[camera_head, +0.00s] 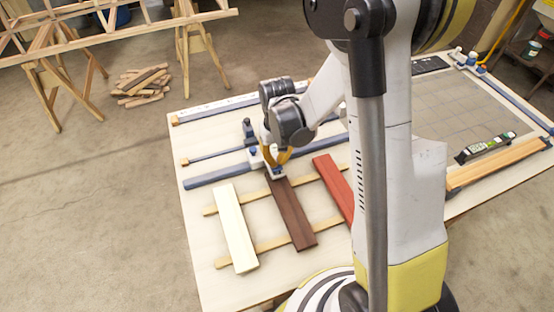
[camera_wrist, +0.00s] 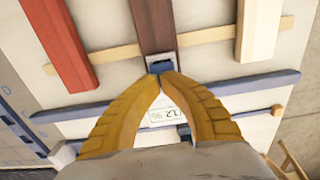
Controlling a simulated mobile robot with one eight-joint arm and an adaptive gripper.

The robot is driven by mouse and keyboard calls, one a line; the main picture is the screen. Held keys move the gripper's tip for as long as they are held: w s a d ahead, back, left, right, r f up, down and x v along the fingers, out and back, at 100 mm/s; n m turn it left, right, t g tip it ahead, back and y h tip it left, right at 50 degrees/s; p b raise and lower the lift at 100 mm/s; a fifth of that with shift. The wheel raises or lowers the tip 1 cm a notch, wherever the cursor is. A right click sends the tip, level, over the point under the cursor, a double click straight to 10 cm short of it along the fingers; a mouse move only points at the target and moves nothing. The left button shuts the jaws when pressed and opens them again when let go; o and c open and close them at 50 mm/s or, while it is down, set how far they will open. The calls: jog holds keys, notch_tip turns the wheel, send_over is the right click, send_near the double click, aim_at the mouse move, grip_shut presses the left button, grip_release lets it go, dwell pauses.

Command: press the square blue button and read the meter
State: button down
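A small meter (camera_head: 279,173) with a pale casing stands at the upper end of the dark brown lath (camera_head: 293,215). In the wrist view its blue button (camera_wrist: 160,67) shows in a grey frame just beyond my fingertips. The meter's light display (camera_wrist: 168,115) shows between my fingers, with dark digits that look like 12 and smaller marks beside them. My gripper (camera_wrist: 161,77) has yellow fingers whose tips meet with nothing between them. The tips are at the button's near edge; I cannot tell whether they touch it. My gripper (camera_head: 275,160) partly hides the meter in the head view.
A cream lath (camera_head: 235,228) and a red lath (camera_head: 335,185) lie beside the brown one across two thin wooden strips. Blue bars (camera_head: 215,175) cross the table behind them. A level (camera_head: 485,148) lies at right. The table's front-left part is bare.

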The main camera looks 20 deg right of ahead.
jog(key=shift+f, duration=0.6)
jog(key=shift+r, duration=0.15)
notch_tip(320, 180, up, 14)
jog(key=p, duration=0.4)
jog(key=shift+p, duration=0.4)
dwell(0.4)
